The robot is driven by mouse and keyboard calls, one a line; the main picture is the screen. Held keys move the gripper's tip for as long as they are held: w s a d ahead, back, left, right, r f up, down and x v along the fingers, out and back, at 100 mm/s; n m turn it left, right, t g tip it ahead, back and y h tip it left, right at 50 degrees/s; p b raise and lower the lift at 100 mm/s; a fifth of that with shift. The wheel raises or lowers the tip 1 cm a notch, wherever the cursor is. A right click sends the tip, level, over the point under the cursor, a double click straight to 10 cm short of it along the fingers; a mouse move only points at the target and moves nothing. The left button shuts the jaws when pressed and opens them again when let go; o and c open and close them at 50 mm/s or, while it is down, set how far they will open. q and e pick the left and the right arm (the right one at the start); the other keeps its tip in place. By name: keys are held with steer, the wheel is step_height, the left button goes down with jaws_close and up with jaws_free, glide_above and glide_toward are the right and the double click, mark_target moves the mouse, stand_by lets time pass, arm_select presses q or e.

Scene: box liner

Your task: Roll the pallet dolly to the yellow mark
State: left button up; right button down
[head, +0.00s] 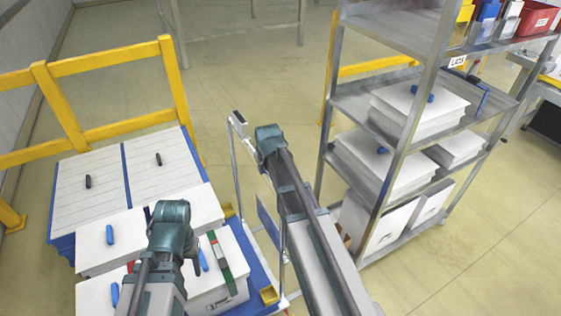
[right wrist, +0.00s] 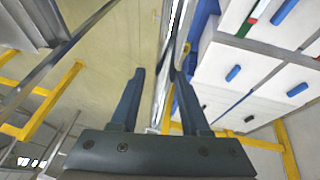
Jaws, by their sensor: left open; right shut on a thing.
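The pallet dolly (head: 255,268) is at lower left in the head view, with a blue deck, yellow corner pieces and white boxes on it. Its thin metal handle frame (head: 236,160) rises on its right side and also shows in the right wrist view (right wrist: 163,80). My right gripper (right wrist: 158,80) is shut on an upright bar of this frame; in the head view my right wrist hides the fingers. My left gripper (head: 194,247) is open above the white boxes, its fingers partly hidden by the wrist.
A yellow rail (head: 110,130) stands behind the dolly at left. A metal shelf rack (head: 335,130) with white boxes and coloured bins stands close on the right. Open floor (head: 250,75) lies ahead between them, up to a metal-legged table at the back.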

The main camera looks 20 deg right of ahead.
steer(key=d, duration=0.2)
steer(key=shift+d+r+h, duration=0.15)
steer(key=shift+d+h, duration=0.15)
steer(key=shift+d, duration=0.05)
steer(key=c, duration=0.6)
jaws_free()
steer(key=shift+w+d, duration=0.1)
steer(key=shift+d, duration=0.05)
arm_select(q)
steer(key=shift+w+d, duration=0.1)
steer(key=shift+d, duration=0.75)
arm_select(e)
steer(key=shift+d, duration=0.65)
steer(key=shift+a, duration=0.15)
arm_select(q)
steer(key=shift+r, duration=0.15)
step_height(320, 180, up, 12)
steer(key=p, duration=1.2)
steer(key=shift+a, duration=0.15)
arm_select(e)
steer(key=v, duration=1.3)
steer(key=shift+s+r, duration=0.2)
